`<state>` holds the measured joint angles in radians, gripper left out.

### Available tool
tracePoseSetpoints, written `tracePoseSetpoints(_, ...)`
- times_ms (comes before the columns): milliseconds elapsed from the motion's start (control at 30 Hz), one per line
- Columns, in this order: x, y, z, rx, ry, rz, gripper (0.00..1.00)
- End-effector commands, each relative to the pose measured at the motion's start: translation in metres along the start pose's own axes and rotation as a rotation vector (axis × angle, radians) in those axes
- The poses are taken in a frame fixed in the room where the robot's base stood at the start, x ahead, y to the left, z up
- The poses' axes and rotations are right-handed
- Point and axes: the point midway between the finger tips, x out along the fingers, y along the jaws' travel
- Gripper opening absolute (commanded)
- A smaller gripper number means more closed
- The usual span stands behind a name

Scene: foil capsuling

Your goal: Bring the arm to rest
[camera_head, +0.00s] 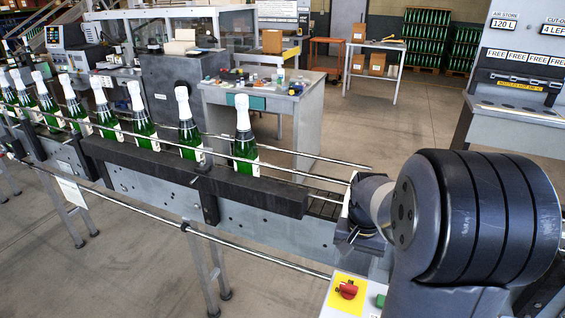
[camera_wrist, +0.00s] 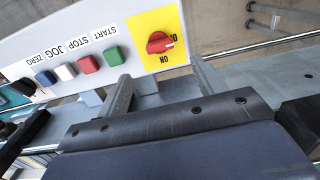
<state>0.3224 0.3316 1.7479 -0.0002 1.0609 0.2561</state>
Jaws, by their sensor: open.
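My arm stands at the right of the head view, its large dark joint in front. The wrist end with my gripper (camera_head: 357,228) is beside the right end of the conveyor, and its fingers cannot be made out there. In the wrist view, two grey fingers of my gripper (camera_wrist: 160,68) stand apart with nothing between them. Beyond them is the control panel (camera_wrist: 78,42) with a red rotary switch (camera_wrist: 160,42) on a yellow plate and several push buttons. The switch also shows in the head view (camera_head: 348,289).
Several green bottles with white foil tops stand upright on the conveyor (camera_head: 130,157); the rightmost bottle (camera_head: 244,140) is apart from the others. Guide rails run along it. A cluttered workbench (camera_head: 285,104) stands behind. A grey station (camera_head: 515,112) is at the right. Floor between is clear.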

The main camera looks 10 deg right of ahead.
Motion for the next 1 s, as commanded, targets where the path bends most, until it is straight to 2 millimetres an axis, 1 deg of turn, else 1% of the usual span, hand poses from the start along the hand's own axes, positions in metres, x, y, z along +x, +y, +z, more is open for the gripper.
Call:
tracePoseSetpoints(33, 0.009, 0.000, 0.001, 0.000, -0.007, 0.002, 0.65)
tracePoseSetpoints(300, 0.061, 0.001, 0.002, 0.001, -0.008, 0.002, 0.65)
tracePoseSetpoints(500, 0.086, 0.000, 0.001, 0.001, -0.005, 0.001, 0.65)
tracePoseSetpoints(600, 0.092, 0.000, 0.001, 0.001, -0.003, 0.001, 0.65)
tracePoseSetpoints(1000, 0.091, 0.000, 0.001, 0.025, -0.001, 0.000, 0.65)
